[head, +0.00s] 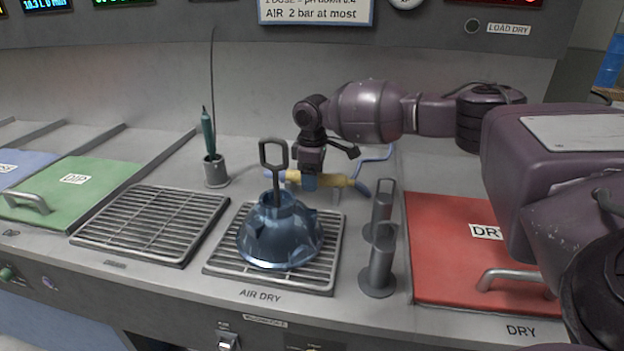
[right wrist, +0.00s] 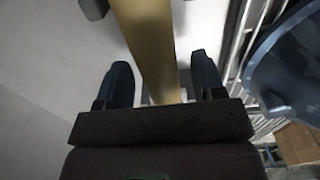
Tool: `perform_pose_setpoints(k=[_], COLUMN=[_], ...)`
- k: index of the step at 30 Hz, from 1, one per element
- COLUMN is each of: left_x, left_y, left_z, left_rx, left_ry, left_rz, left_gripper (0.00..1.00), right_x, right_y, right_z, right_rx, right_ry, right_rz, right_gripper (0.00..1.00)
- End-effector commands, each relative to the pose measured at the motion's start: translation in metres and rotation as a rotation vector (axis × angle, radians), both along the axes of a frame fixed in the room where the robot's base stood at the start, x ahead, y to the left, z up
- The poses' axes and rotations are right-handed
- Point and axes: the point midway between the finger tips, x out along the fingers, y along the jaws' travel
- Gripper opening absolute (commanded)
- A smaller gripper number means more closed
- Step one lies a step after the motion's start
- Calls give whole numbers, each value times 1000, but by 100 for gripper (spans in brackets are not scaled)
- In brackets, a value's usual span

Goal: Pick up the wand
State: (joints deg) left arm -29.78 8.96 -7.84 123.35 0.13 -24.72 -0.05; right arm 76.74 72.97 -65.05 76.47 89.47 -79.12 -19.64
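A yellow wand (head: 336,181) with a blue hose lies across the back of the counter, behind the blue hood. In the right wrist view its yellow bar (right wrist: 150,45) runs between my fingers. My right gripper (head: 309,181) points down at the wand from above. Its two dark fingers (right wrist: 161,80) stand apart, one on each side of the bar, with a gap showing beside each. A fingertip hides part of the wand in the head view. My left gripper is not in view.
A blue hood (head: 280,238) with an upright grey handle sits on the air-dry rack (head: 225,262), close in front of my right gripper. A grey double-post stand (head: 378,265) is to its right. A green tool (head: 208,132) stands in a holder at left. A red lid (head: 455,265) lies right.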

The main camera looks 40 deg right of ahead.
Motion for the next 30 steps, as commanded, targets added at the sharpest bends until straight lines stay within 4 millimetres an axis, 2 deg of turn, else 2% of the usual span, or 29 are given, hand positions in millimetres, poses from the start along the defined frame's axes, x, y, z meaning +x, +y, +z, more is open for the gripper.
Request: perform_pose_setpoints(k=[1,11,18,22,26,30], left_x=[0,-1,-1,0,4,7], left_y=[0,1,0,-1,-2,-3], left_z=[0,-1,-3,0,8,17], left_rx=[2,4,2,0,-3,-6], left_ry=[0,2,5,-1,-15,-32], left_rz=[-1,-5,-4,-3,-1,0], left_gripper=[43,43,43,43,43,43], right_x=[0,0,0,0,0,0], right_y=[0,0,0,0,0,0], right_z=[0,0,1,11,34,68], right_rx=[0,-1,0,0,1,1], right_ry=[0,1,0,-3,-7,-10], right_rz=[0,0,0,0,0,0], right_gripper=[54,5,5,5,5,5])
